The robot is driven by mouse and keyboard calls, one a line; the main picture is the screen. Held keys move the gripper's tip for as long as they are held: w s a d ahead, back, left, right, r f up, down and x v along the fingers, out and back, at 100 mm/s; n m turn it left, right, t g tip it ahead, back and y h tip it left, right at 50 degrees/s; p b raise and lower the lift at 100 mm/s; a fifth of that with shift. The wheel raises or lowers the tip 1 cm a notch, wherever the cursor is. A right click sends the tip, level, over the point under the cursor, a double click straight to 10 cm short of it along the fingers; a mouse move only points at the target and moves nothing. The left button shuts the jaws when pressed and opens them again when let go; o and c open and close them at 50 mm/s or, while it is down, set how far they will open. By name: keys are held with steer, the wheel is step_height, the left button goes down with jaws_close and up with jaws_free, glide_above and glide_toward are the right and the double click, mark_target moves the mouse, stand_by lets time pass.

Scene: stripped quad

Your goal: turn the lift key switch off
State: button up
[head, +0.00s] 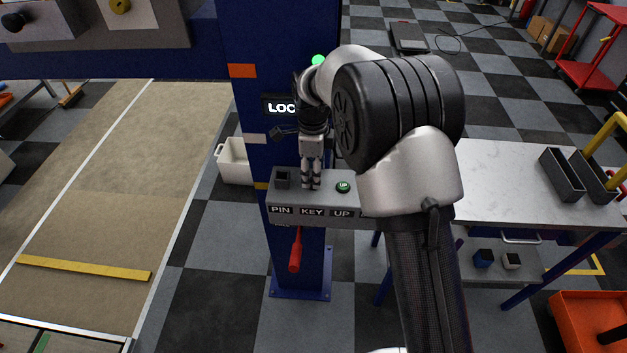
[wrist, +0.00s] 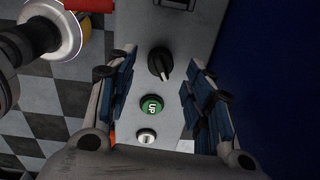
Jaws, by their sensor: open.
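The grey control panel (head: 290,211) on the blue column carries the labels PIN, KEY and UP. In the wrist view, the key switch (wrist: 160,62) is a black knob with a white pointer mark aimed toward the lower right of the picture. My gripper (head: 311,187) points down over the panel above the KEY label and hides the knob in the head view. In the wrist view my gripper (wrist: 160,68) is open, with a finger on each side of the knob and a visible gap to each. I cannot tell whether the fingertips reach down to the knob's height.
A green UP button (head: 343,187) sits right of the gripper; a pale button (wrist: 146,136) lies beyond it. A dark pin socket (head: 283,178) is on the left. A red lever (head: 296,252) hangs below the panel. A white worktable (head: 500,190) stands at right.

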steer(key=shift+w+f, duration=0.1)
steer(key=shift+f, duration=1.55)
steer(key=shift+c, duration=0.4)
steer(key=c, duration=1)
